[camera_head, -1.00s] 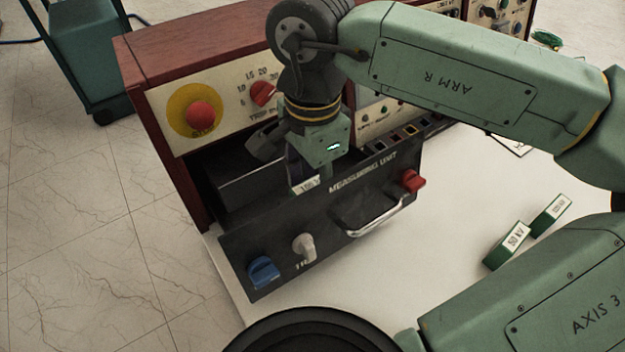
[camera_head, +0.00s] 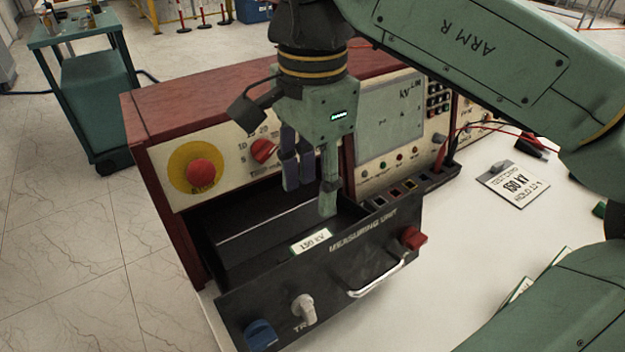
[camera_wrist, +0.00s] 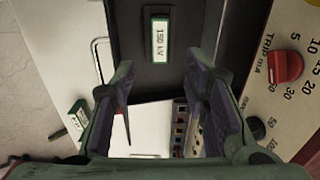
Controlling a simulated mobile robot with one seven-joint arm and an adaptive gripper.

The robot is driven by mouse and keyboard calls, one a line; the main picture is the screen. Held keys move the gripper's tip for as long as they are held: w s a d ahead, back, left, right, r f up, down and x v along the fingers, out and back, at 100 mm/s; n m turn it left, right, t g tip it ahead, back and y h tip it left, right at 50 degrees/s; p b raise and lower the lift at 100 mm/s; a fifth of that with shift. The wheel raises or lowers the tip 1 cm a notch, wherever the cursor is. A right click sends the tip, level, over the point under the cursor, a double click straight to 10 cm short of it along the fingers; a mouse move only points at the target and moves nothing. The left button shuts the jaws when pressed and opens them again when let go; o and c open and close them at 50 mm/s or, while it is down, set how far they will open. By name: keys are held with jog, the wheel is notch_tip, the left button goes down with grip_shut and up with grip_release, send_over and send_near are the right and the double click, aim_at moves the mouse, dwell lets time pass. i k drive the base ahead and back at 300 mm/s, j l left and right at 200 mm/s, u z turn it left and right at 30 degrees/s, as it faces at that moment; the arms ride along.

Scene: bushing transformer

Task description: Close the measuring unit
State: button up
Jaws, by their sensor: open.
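The measuring unit (camera_head: 345,262) is a dark drawer-like unit pulled out of the red-brown cabinet (camera_head: 165,108). Its front panel carries a silver handle (camera_head: 378,282), a blue knob (camera_head: 260,334), a grey knob (camera_head: 303,310) and a red knob (camera_head: 412,238). A block labelled 150 kV (camera_head: 311,241) sits in the unit; its label also shows in the wrist view (camera_wrist: 160,39). My gripper (camera_head: 312,195) is open and empty, fingers pointing down above the unit, close to the block. In the wrist view the block lies beyond the spread fingers (camera_wrist: 165,95).
A yellow and red stop button (camera_head: 201,173) and a red trip knob (camera_head: 263,151) are on the cabinet face. Green blocks (camera_head: 520,290) lie at the right. A teal cart (camera_head: 92,100) stands at the back left.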

aim_at(246, 255)
jog(key=k, duration=0.95)
jog(key=i, duration=0.45)
